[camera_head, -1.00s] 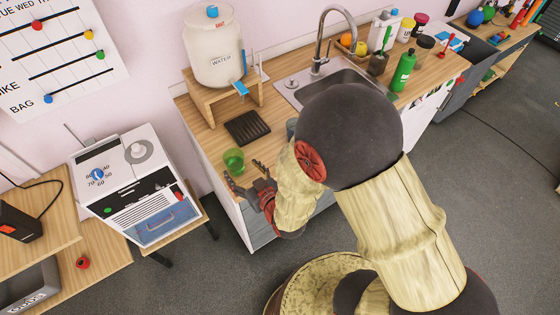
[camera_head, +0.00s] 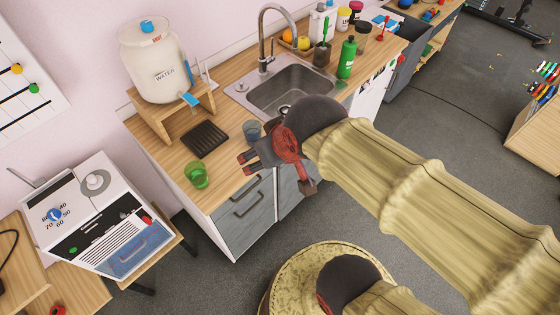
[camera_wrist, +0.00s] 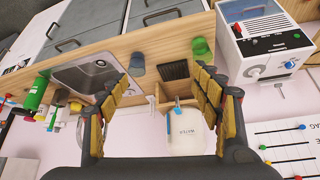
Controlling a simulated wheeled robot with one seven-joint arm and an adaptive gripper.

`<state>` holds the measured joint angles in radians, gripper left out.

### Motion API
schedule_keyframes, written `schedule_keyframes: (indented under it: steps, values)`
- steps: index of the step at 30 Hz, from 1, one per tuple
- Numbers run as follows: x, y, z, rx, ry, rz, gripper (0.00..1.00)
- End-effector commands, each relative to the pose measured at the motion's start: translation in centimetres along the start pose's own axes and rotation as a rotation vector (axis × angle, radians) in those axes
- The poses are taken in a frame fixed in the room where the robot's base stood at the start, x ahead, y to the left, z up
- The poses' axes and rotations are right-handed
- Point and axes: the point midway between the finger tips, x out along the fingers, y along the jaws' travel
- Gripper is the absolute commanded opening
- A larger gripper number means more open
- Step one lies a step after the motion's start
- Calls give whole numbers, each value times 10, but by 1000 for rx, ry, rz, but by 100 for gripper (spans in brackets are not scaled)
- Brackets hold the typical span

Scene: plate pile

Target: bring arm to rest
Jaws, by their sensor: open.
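My gripper (camera_head: 247,165) is open and empty in the head view, beside the front edge of the wooden counter (camera_head: 225,174). Its fingers point left, between the green cup and the blue-grey cup. In the wrist view my gripper (camera_wrist: 160,85) shows its yellow-padded fingers spread apart with nothing held between them. My arm reaches in from the right, its cream sleeve over the floor in the picture.
A green cup (camera_head: 196,174), a blue-grey cup (camera_head: 252,131) and a black drying rack (camera_head: 204,139) stand on the counter near my gripper. A water jar (camera_head: 158,75) on a wooden stand, a sink (camera_head: 290,90) and a green bottle (camera_head: 346,58) are farther back. Open floor lies in front.

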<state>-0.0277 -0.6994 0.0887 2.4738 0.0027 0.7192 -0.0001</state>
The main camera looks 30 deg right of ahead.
Motion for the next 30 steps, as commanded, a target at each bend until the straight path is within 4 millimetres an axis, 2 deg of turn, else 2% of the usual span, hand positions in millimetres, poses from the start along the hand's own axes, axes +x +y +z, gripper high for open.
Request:
schedule_keyframes:
  steps: [1, 3, 8, 16, 24, 30]
  values:
    - [-14, 4, 9, 9, -15, 7, 65]
    - [-27, 6, 20, 16, -41, 12, 65]
    - [-37, 8, 32, 23, -68, 17, 65]
    - [-36, 8, 32, 22, -68, 16, 65]
    - [-11, 8, 47, 22, -69, 16, 65]
    - [-14, 8, 45, 22, -68, 16, 65]
